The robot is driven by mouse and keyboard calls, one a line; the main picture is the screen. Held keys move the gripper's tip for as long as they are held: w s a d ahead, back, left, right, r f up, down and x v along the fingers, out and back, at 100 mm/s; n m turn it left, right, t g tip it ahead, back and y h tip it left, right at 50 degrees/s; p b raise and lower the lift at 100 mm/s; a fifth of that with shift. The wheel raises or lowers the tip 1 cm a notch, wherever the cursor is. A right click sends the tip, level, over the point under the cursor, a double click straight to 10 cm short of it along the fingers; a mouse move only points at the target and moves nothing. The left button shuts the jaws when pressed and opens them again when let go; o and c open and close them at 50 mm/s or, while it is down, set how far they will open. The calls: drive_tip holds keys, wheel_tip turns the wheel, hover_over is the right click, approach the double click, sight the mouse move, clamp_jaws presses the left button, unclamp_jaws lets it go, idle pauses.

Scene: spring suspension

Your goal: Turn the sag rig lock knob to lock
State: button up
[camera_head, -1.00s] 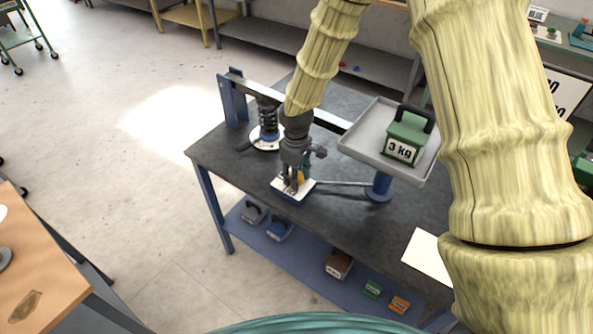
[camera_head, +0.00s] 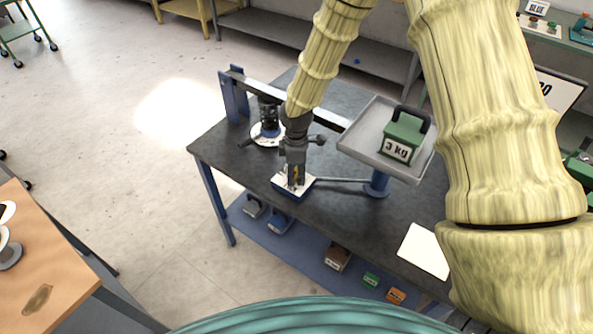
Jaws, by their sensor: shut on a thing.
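The sag rig (camera_head: 331,121) stands on the dark workbench, with a spring (camera_head: 268,116) at its left and a grey pan at its right. The lock knob (camera_head: 296,173), showing a little yellow, sits on a small white and blue block (camera_head: 280,184) near the bench's front edge. My gripper (camera_head: 295,181) points down at this block and is shut on the knob. My fingers cover most of the knob, so I cannot tell which way it points.
A green 3 kg weight (camera_head: 403,135) sits on the pan (camera_head: 363,142). A thin rod (camera_head: 343,180) runs from the block to a blue post (camera_head: 377,184). More weights lie on the bench's lower shelf (camera_head: 305,246). A white sheet (camera_head: 424,251) lies at the bench's right.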

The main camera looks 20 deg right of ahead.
sight(296, 171)
idle(0.4)
drive_tip(key=o, duration=1)
drive_tip(key=shift+r, duration=0.1)
wheel_tip(296, 171, up, 12)
idle(0.4)
